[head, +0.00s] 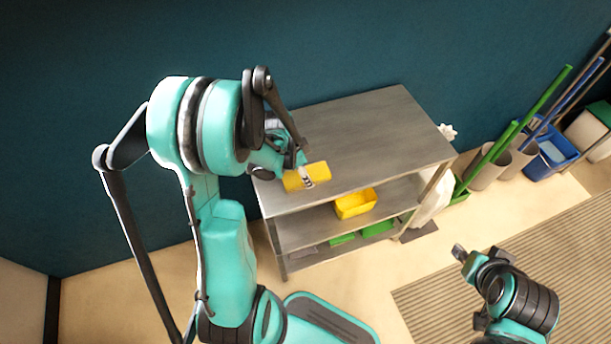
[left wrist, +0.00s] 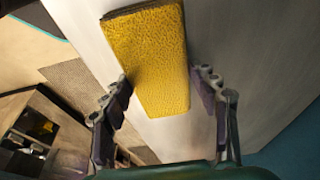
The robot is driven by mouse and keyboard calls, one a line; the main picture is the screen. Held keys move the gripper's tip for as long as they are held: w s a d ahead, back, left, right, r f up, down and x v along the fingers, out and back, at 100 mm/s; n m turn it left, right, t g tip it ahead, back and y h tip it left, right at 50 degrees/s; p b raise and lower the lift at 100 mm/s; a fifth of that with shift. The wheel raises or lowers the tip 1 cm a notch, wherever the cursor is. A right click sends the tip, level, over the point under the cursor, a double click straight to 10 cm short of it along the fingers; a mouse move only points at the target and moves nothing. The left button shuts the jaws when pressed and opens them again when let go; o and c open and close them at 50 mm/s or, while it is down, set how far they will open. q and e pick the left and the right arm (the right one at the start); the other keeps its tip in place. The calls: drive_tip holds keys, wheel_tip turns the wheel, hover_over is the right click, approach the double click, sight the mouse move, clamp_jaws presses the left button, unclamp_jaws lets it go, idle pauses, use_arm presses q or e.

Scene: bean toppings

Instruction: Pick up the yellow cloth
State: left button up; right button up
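The yellow cloth (head: 293,180) is a folded, textured rectangle at the front left edge of the metal shelf's top. It also shows in the left wrist view (left wrist: 152,55), flat against the grey surface. My left gripper (left wrist: 165,92) is open, with one finger on each side of the cloth's near end. The left-hand finger is close to the cloth's edge, and a gap shows on the right-hand side. In the head view my left gripper (head: 303,168) partly covers the cloth. My right gripper (head: 462,254) is low at the right, away from the shelf; its opening is unclear.
The metal shelf (head: 375,125) has a mostly bare top. A yellow bin (head: 356,203) stands on its middle level, with green items (head: 378,228) below. Green-handled tools, buckets and a blue bin (head: 551,158) stand at the right. A striped mat (head: 540,250) covers the floor.

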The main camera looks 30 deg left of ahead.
sight(311, 174)
use_arm(q)
drive_tip(key=shift+r, duration=0.5)
drive_tip(key=r+p, duration=0.1)
drive_tip(key=r, duration=0.1)
drive_tip(key=d+r+p, duration=0.1)
drive_tip(key=r, duration=0.1)
drive_tip(key=d+r+p, duration=0.3)
drive_tip(key=d+r, duration=0.3)
drive_tip(key=d, duration=0.4)
drive_tip(key=shift+s+d, duration=0.15)
drive_tip(key=shift+d, duration=0.2)
